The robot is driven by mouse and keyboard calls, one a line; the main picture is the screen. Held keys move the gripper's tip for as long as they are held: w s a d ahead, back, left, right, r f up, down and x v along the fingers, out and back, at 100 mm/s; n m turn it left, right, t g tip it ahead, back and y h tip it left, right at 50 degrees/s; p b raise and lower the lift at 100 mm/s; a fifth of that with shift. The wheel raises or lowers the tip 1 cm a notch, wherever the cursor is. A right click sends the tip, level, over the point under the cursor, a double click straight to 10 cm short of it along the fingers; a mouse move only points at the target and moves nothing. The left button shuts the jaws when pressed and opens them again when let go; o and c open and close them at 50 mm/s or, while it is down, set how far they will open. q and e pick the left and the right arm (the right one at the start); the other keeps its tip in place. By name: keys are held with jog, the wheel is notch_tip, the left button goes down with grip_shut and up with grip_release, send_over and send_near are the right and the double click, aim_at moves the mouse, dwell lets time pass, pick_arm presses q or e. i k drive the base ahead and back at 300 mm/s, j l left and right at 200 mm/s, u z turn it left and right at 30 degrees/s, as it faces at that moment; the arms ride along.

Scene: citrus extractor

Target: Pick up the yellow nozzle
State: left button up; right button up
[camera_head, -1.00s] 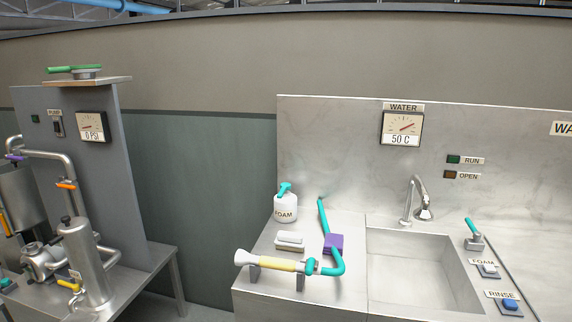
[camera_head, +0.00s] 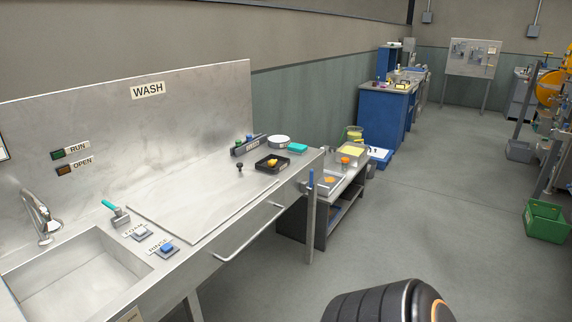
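The yellow spray nozzle on the teal hose is out of view now. A small black tray (camera_head: 259,167) on the far end of the wash counter holds small yellow-orange pieces (camera_head: 271,162); they are too small to identify. Neither of my grippers is in view. A dark ribbed part with an orange ring, probably a link of my arm, shows at the bottom edge.
The steel wash counter (camera_head: 190,200) has a sink (camera_head: 75,275), faucet (camera_head: 42,215), teal-handled lever (camera_head: 115,212) and blue rinse button (camera_head: 167,248). A lower table (camera_head: 335,192) stands beyond it. A green crate (camera_head: 545,222) is at right. The floor between is clear.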

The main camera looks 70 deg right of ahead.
aim_at(272, 163)
jog(key=z, duration=2.05)
jog(key=i+l, duration=0.75)
jog(key=i, duration=0.25)
